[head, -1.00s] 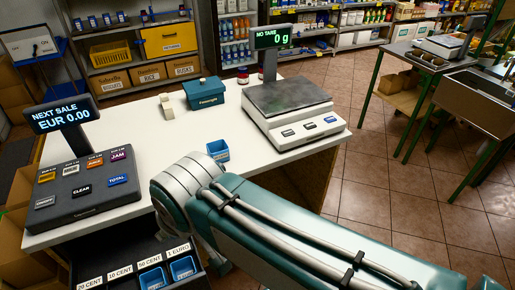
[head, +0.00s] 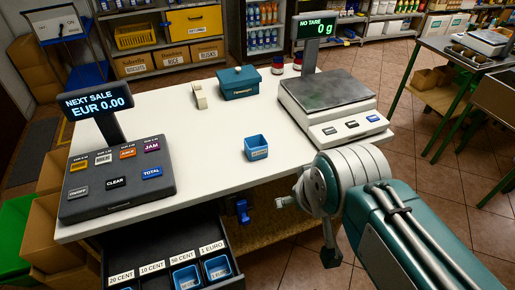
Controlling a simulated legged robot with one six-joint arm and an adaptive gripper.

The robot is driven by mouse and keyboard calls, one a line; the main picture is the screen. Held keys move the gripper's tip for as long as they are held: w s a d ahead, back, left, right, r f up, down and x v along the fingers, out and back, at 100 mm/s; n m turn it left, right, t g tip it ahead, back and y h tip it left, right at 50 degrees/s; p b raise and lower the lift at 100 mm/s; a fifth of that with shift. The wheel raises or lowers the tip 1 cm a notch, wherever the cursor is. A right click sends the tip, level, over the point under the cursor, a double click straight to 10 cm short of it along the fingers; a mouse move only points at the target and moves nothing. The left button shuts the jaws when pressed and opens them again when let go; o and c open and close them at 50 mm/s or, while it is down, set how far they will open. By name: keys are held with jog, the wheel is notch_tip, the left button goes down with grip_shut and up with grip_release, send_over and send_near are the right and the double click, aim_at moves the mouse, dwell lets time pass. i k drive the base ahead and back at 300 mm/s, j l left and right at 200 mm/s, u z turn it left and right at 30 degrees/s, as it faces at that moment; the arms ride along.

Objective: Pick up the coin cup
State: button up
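A small blue open-topped coin cup (head: 257,153) with a pale label stands upright on the white counter (head: 190,150), near its front edge. Similar blue cups sit in the open cash drawer, under the 50 cent label (head: 187,279) and the 1 euro label (head: 218,269). My gripper (head: 303,205) is at the end of my grey and teal arm, to the right of and nearer than the counter cup, by the counter's front edge. It is apart from the cup. Its fingers are small and partly hidden by my wrist, so their opening is unclear.
A cash register (head: 117,182) stands left on the counter. A scale (head: 328,100) stands right, close to my arm. A teal box (head: 238,82) and a cream object (head: 200,97) are further back. The counter around the cup is clear.

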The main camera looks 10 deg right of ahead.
aim_at(256, 146)
jog(key=k+j+u, duration=0.1)
jog(key=u, duration=0.35)
jog(key=k+j+u, duration=0.15)
jog(key=u, duration=0.25)
jog(key=j+u, duration=0.2)
jog(key=u, duration=0.25)
jog(key=z, duration=1.45)
jog(key=i+l+u, duration=0.1)
jog(key=i+l, duration=0.15)
jog(key=i+l+u, duration=0.15)
jog(key=l, duration=0.25)
jog(key=i+l+u, duration=0.1)
jog(key=i+l, duration=0.15)
jog(key=l, duration=0.15)
jog(key=i+l+u, duration=0.15)
jog(key=l, duration=0.2)
jog(key=i, duration=0.05)
